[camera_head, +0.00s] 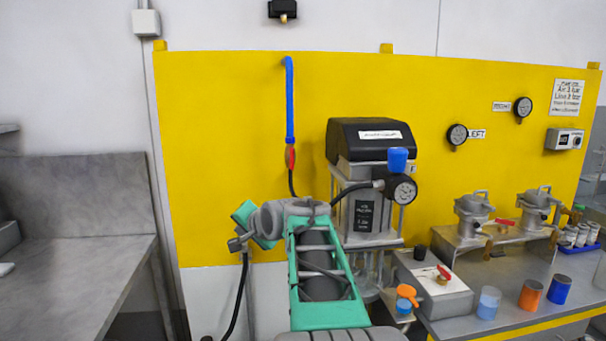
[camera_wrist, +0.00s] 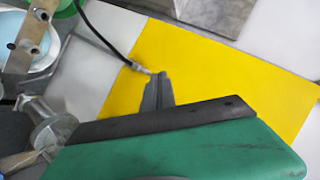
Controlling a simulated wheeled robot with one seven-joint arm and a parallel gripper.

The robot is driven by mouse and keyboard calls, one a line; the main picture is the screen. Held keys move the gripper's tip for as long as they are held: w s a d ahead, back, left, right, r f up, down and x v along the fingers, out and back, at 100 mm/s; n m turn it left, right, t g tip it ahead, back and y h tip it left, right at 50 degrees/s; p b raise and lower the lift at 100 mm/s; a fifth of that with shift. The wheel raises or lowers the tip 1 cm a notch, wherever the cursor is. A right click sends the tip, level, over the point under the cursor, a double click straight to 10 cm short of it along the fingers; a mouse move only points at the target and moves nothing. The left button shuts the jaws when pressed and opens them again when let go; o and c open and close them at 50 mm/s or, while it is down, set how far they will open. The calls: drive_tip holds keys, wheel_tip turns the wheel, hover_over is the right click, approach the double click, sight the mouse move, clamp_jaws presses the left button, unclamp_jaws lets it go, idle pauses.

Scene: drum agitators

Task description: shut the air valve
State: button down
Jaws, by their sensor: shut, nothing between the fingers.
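A blue pipe (camera_head: 289,100) runs down the yellow panel and ends in a red fitting (camera_head: 291,157) with a black hose below it. A small valve with a red lever (camera_head: 443,273) sits on a grey metal box at the right. I cannot tell from a label which is the air valve. My gripper shows in the wrist view (camera_wrist: 160,76) with its grey fingers together and empty. A silver hose end (camera_wrist: 149,70) appears beside the fingertips; I cannot tell whether they touch. In the head view my gripper is not clearly distinguishable from my arm.
A drum agitator unit with a black motor cover (camera_head: 371,140) and a gauge (camera_head: 402,190) stands right of my arm. Blue and orange cups (camera_head: 530,294) and metal pots (camera_head: 474,212) occupy the right bench. The left grey bench (camera_head: 75,275) is mostly clear.

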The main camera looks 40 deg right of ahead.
drive_tip(key=d+r+m+t+h, duration=0.2)
drive_tip(key=d+r+m, duration=0.2)
drive_tip(key=d, duration=0.9)
drive_tip(key=m+t+h+b, duration=0.1)
drive_tip(key=m+t+h, duration=0.1)
drive_tip(key=m+t, duration=0.15)
approach(292, 158)
drive_tip(key=s+d+f, duration=0.2)
drive_tip(key=s+d, duration=0.3)
drive_tip(key=w+m+p, duration=0.1)
drive_tip(key=w+p, duration=0.2)
drive_tip(key=w, duration=0.9)
drive_tip(key=shift+g, duration=0.45)
drive_tip(key=shift+s+d+r, duration=0.1)
drive_tip(key=shift+r, duration=0.05)
